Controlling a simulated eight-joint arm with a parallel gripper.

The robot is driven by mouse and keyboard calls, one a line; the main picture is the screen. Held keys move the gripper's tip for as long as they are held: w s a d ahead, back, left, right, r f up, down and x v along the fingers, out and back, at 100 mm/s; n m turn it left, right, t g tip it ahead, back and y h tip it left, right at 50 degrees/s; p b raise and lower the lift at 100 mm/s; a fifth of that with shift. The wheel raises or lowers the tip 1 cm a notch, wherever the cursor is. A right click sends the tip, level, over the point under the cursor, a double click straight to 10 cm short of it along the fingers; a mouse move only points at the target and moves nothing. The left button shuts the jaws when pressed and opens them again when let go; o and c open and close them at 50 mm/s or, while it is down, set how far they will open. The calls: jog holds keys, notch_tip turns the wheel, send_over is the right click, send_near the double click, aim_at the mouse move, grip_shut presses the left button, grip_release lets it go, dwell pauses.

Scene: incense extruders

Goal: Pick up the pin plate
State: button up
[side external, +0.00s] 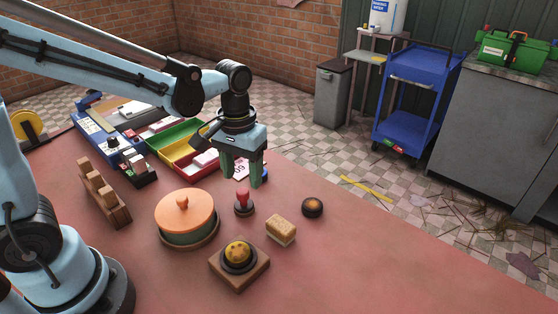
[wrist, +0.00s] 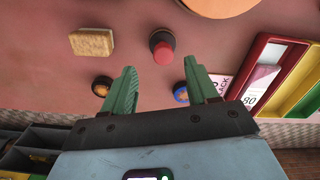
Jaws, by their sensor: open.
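I cannot tell for sure which piece is the pin plate. A small dark round piece with an orange-brown top (side external: 312,207) lies on the red table, right of my gripper (side external: 243,180); in the wrist view this piece (wrist: 102,86) is beside the left finger. A blue-rimmed round piece (wrist: 181,93) is partly hidden by the right finger. My gripper is open and empty, fingers pointing down above the table. A red-knobbed stamp-like piece (side external: 244,203) stands just in front of it; in the wrist view its red top (wrist: 163,50) lies just beyond the fingertips.
A tan sponge-like block (side external: 281,231), a wooden base with a black ring (side external: 239,258) and an orange-lidded round pot (side external: 186,213) stand nearby. A yellow, green and red tray (side external: 178,152) is behind. The table's right front is clear.

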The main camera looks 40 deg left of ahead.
aim_at(242, 191)
jog(key=shift+a+f, duration=0.2)
jog(key=shift+f, duration=2.8)
grip_shut()
